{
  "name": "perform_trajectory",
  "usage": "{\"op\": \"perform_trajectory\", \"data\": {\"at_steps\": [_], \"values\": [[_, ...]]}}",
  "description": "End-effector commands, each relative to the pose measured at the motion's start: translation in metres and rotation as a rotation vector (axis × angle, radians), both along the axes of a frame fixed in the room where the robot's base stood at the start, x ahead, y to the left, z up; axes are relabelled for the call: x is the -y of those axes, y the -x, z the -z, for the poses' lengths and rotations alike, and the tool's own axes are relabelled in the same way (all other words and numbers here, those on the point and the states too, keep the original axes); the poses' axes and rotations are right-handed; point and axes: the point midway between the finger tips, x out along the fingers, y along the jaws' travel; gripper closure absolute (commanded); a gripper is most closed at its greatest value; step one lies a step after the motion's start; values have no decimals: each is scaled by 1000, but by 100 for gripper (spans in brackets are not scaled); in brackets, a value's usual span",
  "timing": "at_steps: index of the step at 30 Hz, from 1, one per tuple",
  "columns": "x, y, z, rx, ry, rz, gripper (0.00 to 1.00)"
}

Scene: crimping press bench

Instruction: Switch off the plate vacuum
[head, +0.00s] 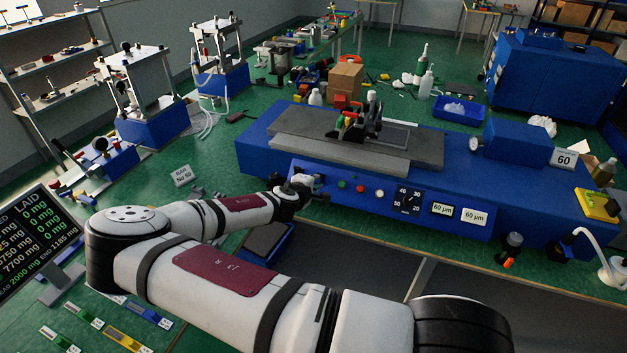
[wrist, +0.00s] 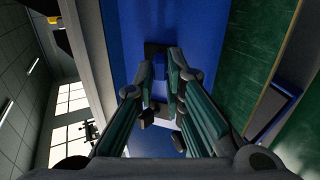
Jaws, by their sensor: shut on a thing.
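The blue press machine (head: 262,150) has a sloping front panel (head: 420,222) with buttons, a dial and two small displays. My gripper (head: 303,184) is at the left end of this panel. In the wrist view my gripper (wrist: 162,72) has its two fingers closed in on a small dark fitting (wrist: 154,48) on the blue face, which I take for the plate vacuum switch. The fingers and their pads hide most of it, so its position, on or off, cannot be read. A grey plate (head: 400,150) with a small black device lies on top of the machine.
Green button (head: 341,184), red button (head: 360,188) and the dial (head: 407,200) sit right of my gripper. A blue tray (head: 284,247) is below the arm. A cardboard box (head: 345,78) and bottles stand behind the machine. Small presses stand at the left.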

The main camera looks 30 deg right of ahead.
Motion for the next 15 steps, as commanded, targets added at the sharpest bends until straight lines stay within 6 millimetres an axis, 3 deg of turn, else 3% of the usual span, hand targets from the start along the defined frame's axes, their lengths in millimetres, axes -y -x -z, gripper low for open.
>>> {"op": "perform_trajectory", "data": {"at_steps": [15], "values": [[-2,0,7,84,108,0,100]]}}
